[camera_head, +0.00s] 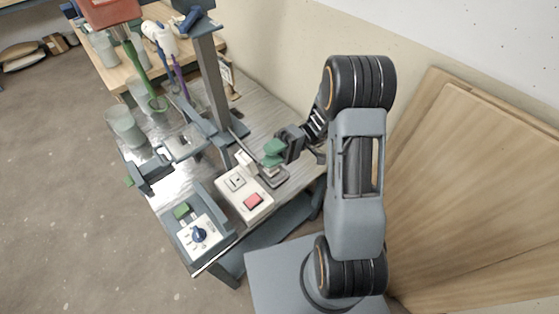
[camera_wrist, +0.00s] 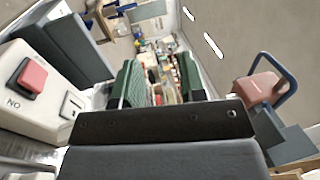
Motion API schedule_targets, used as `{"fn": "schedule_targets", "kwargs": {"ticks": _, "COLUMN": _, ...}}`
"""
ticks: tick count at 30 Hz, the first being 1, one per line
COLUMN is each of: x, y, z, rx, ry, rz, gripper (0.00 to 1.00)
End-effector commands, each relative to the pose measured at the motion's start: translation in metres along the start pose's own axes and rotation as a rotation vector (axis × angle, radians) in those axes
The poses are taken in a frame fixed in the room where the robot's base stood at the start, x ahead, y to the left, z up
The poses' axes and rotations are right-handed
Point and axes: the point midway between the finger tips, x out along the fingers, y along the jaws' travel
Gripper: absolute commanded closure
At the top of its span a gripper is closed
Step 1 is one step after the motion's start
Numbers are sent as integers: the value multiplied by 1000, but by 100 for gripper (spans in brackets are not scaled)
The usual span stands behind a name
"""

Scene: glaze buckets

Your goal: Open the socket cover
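A white switch box (camera_head: 257,207) with a red button (camera_head: 253,201) and a dark-outlined square fitting (camera_head: 235,182) stands on the bench. In the wrist view the box (camera_wrist: 40,118) fills the left edge, with its red button (camera_wrist: 32,76) and fitting (camera_wrist: 72,104). A small grey unit (camera_head: 273,179) sits just behind it; I cannot tell whether this is the socket cover. My gripper (camera_head: 273,150) is above that unit. In the wrist view its two green-padded fingers (camera_wrist: 165,82) are apart, with nothing held between them.
A grey upright post (camera_head: 211,85) rises behind. Clear beakers (camera_head: 125,125) stand at the left edge. Wooden boards (camera_head: 470,190) lean on the wall at right.

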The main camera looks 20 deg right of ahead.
Motion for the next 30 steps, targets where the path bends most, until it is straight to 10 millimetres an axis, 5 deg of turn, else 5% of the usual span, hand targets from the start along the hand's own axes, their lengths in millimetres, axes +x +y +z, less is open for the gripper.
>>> {"fn": "schedule_targets", "kwargs": {"ticks": 9, "x": 13, "y": -14, "z": 38, "rx": 0, "ry": 0, "rz": 2, "gripper": 62}}
{"fn": "schedule_targets", "kwargs": {"ticks": 23, "x": 16, "y": -16, "z": 47, "rx": 0, "ry": -1, "rz": 2, "gripper": 62}}
{"fn": "schedule_targets", "kwargs": {"ticks": 30, "x": 22, "y": -15, "z": 51, "rx": 43, "ry": -36, "rz": 86, "gripper": 82}}
